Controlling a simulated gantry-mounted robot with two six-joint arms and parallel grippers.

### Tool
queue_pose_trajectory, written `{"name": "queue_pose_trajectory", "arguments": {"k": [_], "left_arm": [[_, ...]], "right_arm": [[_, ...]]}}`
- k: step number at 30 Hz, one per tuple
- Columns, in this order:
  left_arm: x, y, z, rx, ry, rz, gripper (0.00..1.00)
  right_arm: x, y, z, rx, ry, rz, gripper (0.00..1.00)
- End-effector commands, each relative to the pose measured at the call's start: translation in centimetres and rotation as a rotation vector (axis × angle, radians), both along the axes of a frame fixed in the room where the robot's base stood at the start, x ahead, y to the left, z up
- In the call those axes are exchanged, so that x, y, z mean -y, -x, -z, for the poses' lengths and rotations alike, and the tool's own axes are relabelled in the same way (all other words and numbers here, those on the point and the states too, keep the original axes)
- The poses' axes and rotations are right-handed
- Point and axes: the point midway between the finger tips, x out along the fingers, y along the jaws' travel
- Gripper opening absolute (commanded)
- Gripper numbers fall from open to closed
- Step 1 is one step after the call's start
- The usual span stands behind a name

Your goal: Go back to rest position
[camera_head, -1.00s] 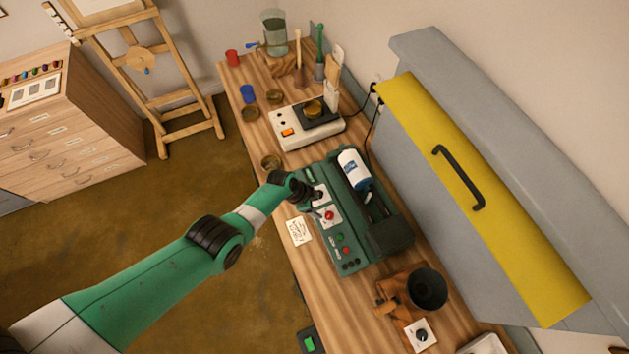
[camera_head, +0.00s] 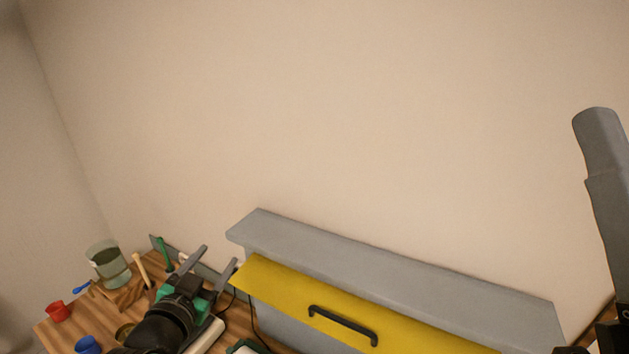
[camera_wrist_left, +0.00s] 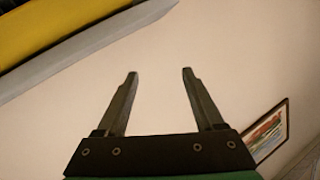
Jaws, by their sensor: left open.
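My left gripper (camera_head: 221,254) is raised in front of the wall, at the lower left of the head view, above the back part of the wooden table. Its two fingers are apart and nothing is between them. In the left wrist view the open fingers (camera_wrist_left: 159,75) point at the plain wall.
The grey hood (camera_head: 390,266) with its yellow front (camera_head: 280,288) and black handle (camera_head: 343,325) is right of my left gripper. A jar (camera_head: 108,262), a red cup (camera_head: 58,312) and a blue cup (camera_head: 88,345) stand at left.

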Motion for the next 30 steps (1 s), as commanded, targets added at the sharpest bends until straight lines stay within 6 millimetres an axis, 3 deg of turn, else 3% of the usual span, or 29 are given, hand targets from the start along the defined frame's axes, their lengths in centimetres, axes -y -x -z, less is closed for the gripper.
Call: {"name": "queue_pose_trajectory", "arguments": {"k": [1, 5, 6, 9, 13, 15, 18, 23, 26, 30], "left_arm": [[0.4, 1.1, -4.6, 0.104, 0.032, -0.006, 0.70], [1.3, 5.8, -15.3, 0.363, 0.137, -0.008, 0.70], [1.5, 7.8, -18.3, 0.443, 0.174, -0.002, 0.70], [1.9, 13.4, -24.6, 0.633, 0.266, 0.022, 0.70], [2.0, 20.1, -29.7, 0.821, 0.364, 0.062, 0.70], [2.0, 22.5, -31.1, 0.883, 0.398, 0.080, 0.70], [2.0, 24.3, -31.9, 0.927, 0.424, 0.095, 0.70], [1.9, 24.5, -31.6, 0.933, 0.428, 0.095, 0.70], [1.9, 24.5, -29.6, 0.932, 0.427, 0.095, 0.70], [1.9, 24.4, -24.1, 0.932, 0.426, 0.095, 0.70]], "right_arm": [[0.0, 0.0, 0.0, 0.000, 0.000, 0.000, 0.50], [0.0, 0.0, 0.0, 0.000, 0.000, 0.000, 0.50], [0.0, 0.0, 0.0, 0.000, 0.000, 0.000, 0.50], [0.0, 0.0, 0.0, 0.000, 0.000, 0.000, 0.50], [0.0, 0.0, 0.0, 0.000, 0.000, 0.000, 0.50], [0.0, 0.0, 0.0, 0.000, 0.000, 0.000, 0.50], [0.0, 0.0, 0.0, 0.000, 0.000, 0.000, 0.50], [0.0, 0.0, 0.5, 0.000, 0.000, 0.000, 0.50], [0.0, 0.0, 2.4, 0.000, 0.000, 0.000, 0.50], [0.0, 0.0, 7.9, 0.000, 0.000, 0.000, 0.50]]}}
